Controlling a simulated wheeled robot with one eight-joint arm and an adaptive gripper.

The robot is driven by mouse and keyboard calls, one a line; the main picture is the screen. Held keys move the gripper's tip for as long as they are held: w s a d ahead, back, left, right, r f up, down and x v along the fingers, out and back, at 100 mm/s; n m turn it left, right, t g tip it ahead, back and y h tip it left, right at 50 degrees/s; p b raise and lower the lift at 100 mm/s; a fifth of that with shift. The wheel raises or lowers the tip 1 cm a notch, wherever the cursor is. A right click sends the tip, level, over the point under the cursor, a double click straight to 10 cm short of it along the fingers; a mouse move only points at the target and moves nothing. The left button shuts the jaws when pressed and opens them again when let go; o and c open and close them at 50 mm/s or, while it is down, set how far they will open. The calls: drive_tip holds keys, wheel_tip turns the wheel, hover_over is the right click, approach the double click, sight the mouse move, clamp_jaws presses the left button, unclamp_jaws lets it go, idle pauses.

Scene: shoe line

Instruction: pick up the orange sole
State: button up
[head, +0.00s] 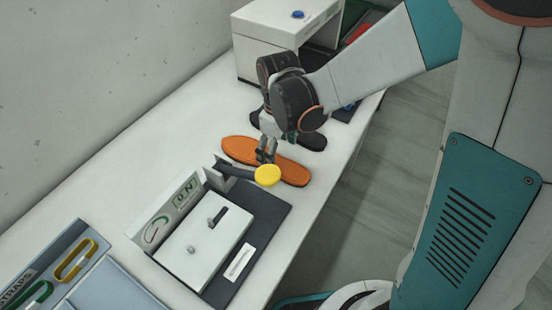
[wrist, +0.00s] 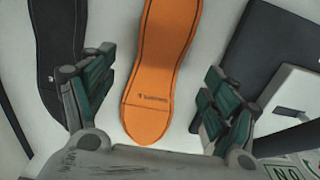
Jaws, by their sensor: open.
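The orange sole (head: 287,168) lies flat on the white table, partly hidden by my gripper in the head view. In the wrist view the orange sole (wrist: 158,75) runs up the middle of the picture, its near rounded end between my fingers. My gripper (head: 266,156) is above the sole in the head view. In the wrist view my gripper (wrist: 154,98) is open, with one finger on each side of the sole and a gap to it on both sides. Nothing is held.
A black sole (head: 313,141) lies beyond the orange one; it also shows at left in the wrist view (wrist: 48,50). A press device with a yellow knob (head: 267,176) stands on a dark mat (head: 270,225) close in front. A white box machine (head: 262,45) stands behind. Blue-grey trays (head: 115,290) lie at lower left.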

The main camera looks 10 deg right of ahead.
sight(278, 163)
wheel_tip(278, 163, down, 5)
drive_tip(key=b, duration=0.2)
drive_tip(key=shift+w+f+b, duration=0.1)
drive_tip(key=shift+b, duration=0.2)
drive_tip(key=c, duration=1.3)
